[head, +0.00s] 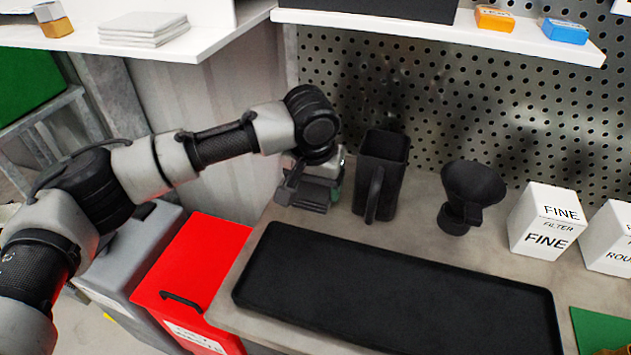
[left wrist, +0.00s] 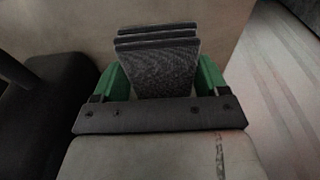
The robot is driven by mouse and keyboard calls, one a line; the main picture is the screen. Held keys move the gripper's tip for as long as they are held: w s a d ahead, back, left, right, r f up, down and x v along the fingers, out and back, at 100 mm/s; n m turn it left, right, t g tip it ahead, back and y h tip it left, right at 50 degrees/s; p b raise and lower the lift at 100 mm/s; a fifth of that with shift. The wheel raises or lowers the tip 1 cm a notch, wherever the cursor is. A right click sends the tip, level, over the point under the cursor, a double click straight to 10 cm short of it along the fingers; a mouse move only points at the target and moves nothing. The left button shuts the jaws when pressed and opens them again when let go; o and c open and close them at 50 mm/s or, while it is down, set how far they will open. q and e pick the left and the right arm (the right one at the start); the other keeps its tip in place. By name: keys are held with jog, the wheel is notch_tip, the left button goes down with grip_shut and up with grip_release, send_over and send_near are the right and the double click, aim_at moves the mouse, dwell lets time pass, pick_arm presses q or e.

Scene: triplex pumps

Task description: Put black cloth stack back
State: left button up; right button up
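The black cloth stack (left wrist: 160,68) shows in the left wrist view as several dark grey, layered cloths between my left gripper's green fingers. Both fingers lie against its sides. My left gripper (left wrist: 162,78) looks shut on it. In the head view my left gripper (head: 312,195) points down at the back left of the counter, beside a black square jug (head: 380,165). The stack is mostly hidden there by the gripper. I cannot tell whether it rests on the counter or is just above it. My right gripper is not in view.
A black tray (head: 400,295) lies empty along the counter. A black funnel-like holder (head: 470,190) and white filter boxes (head: 546,222) stand to the right. A shelf (head: 205,40) at upper left holds a white cloth stack (head: 145,28). A red bin (head: 200,265) stands left of the counter.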

aim_at(314, 191)
pick_arm(q)
jog(key=shift+o, duration=2.3)
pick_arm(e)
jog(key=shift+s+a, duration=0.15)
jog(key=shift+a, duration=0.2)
pick_arm(q)
jog(key=shift+r, duration=0.1)
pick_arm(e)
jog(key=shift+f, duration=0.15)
pick_arm(q)
notch_tip(314, 191, up, 2)
jog(key=shift+s+r, duration=0.1)
jog(key=shift+r, duration=0.1)
jog(key=shift+s+a+r+p, duration=0.1)
jog(key=shift+s+r+p, duration=0.1)
jog(key=shift+r, duration=1.1)
jog(key=shift+s+a+r+p, duration=0.1)
jog(key=shift+s+r, duration=0.1)
jog(key=shift+r, duration=1.1)
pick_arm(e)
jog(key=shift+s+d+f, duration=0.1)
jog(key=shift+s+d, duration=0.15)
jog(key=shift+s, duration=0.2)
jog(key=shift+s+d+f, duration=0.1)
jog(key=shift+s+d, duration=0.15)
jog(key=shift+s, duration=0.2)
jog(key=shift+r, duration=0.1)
